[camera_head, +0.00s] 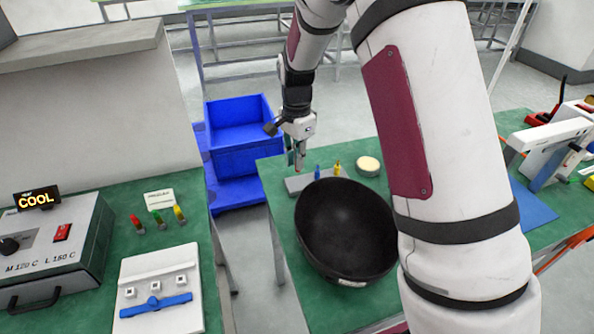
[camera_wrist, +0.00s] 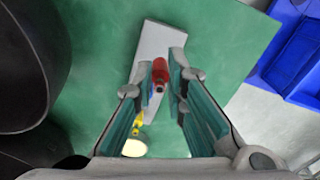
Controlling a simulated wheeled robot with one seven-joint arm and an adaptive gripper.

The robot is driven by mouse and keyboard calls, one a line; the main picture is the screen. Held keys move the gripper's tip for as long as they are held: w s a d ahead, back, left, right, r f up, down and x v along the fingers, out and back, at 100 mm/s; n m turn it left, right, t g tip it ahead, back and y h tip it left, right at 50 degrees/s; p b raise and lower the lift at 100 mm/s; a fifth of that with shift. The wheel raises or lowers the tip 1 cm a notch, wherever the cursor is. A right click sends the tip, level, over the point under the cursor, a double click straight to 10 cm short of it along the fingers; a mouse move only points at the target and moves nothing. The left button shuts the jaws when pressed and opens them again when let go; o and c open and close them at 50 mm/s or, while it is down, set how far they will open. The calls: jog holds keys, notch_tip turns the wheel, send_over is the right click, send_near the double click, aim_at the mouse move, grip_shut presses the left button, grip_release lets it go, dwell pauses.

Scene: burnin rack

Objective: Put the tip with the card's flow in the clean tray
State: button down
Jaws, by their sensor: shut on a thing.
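My gripper (camera_head: 297,160) is over the near right green table. In the wrist view its fingers (camera_wrist: 162,85) are closed on a red tip (camera_wrist: 160,70), above a grey strip-shaped block or tray (camera_wrist: 151,45). The block also shows in the head view (camera_head: 296,184). A blue tip (camera_head: 317,172) and a yellow tip (camera_head: 337,168) stand at or beside it; the yellow one also shows in the wrist view (camera_wrist: 138,122). A small card (camera_head: 159,199) stands on the left table; its print is too small to read. I cannot tell which thing is the clean tray.
Red (camera_head: 137,224), green (camera_head: 158,219) and yellow (camera_head: 179,213) tips stand before the card. A heater box (camera_head: 55,250) has a COOL sign (camera_head: 37,199). A white fixture (camera_head: 160,310) is beside it. A large black bowl (camera_head: 345,230) stands near my gripper. Blue bins (camera_head: 240,160) are behind.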

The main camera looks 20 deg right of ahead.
aim_at(297, 171)
jog(key=shift+f, duration=2.15)
jog(key=shift+f, duration=0.15)
jog(key=c, duration=1.6)
grip_release()
jog(key=shift+c, duration=0.2)
